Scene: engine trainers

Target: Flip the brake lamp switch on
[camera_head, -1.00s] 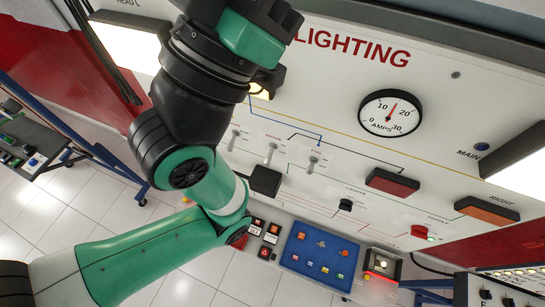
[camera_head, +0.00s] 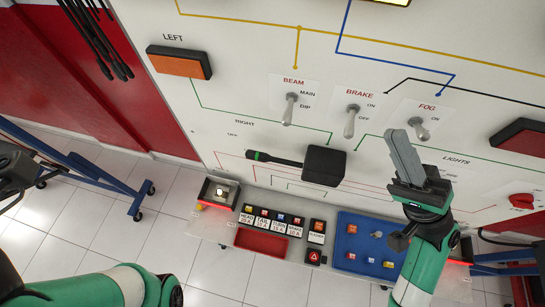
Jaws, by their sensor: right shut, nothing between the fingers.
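The brake lamp switch (camera_head: 351,121) is a silver toggle on the white panel, under the red BRAKE label, in the middle of the head view. Its lever tilts down, with ON and OFF printed to its right. My right gripper (camera_head: 402,152) is shut and empty, its grey fingers together and pointing up. In the picture it appears below and right of the brake switch and below the fog switch. It covers no part of the brake lever, and I see no contact with it. My left gripper is out of view.
The beam switch (camera_head: 290,108) is left of the brake switch and the fog switch (camera_head: 420,129) is right of it. A black box with a stalk (camera_head: 323,166) sticks out below. A shelf holds fuses, a red tray (camera_head: 261,243) and a blue board (camera_head: 360,277).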

